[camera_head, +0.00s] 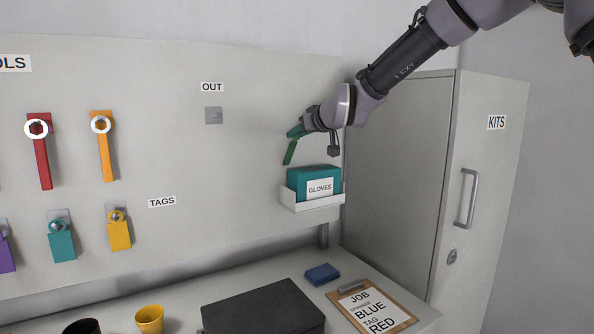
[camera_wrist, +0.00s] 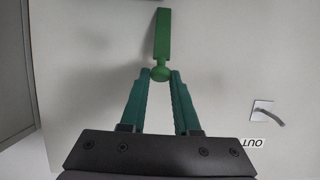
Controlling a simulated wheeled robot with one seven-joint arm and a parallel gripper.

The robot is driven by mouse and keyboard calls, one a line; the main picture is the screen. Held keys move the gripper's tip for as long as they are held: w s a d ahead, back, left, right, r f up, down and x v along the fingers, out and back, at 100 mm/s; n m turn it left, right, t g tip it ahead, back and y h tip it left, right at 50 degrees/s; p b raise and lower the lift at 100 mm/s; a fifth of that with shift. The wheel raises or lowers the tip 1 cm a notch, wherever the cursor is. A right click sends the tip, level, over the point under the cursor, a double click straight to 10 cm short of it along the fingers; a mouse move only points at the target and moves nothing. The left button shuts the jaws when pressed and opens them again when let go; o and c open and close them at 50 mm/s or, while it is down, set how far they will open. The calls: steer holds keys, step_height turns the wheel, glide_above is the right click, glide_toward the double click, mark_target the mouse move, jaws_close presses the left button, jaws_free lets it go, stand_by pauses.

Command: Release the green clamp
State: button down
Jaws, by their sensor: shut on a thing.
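The green clamp (camera_head: 289,153) is a slim green bar held at my gripper (camera_head: 297,132) in front of the wall panel, above the gloves box. In the wrist view the clamp (camera_wrist: 162,35) points away from my teal fingers, and its rounded knob sits between the fingertips of my gripper (camera_wrist: 160,75). The gripper is shut on the knob. The clamp's lower end hangs free, tilted slightly, in the head view. Whether it touches the panel, I cannot tell.
A teal gloves box (camera_head: 300,181) sits in a white holder (camera_head: 313,204) just below. The OUT hook (camera_head: 213,115) is empty. Red (camera_head: 43,160) and orange (camera_head: 105,155) tools hang at left. A grey KITS cabinet (camera_head: 400,170) stands at right. A black case (camera_head: 262,308) lies below.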

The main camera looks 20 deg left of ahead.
mark_target(285, 131)
steer(key=shift+w+a+r, duration=0.3)
steer(key=shift+w+a, duration=0.25)
steer(key=shift+a, duration=0.1)
steer(key=shift+w+a+r, duration=0.25)
steer(key=shift+w+a, duration=0.75)
steer(key=shift+a, duration=0.15)
steer(key=c, duration=0.8)
jaws_free()
steer(key=shift+o, duration=0.2)
steer(key=v, duration=0.6)
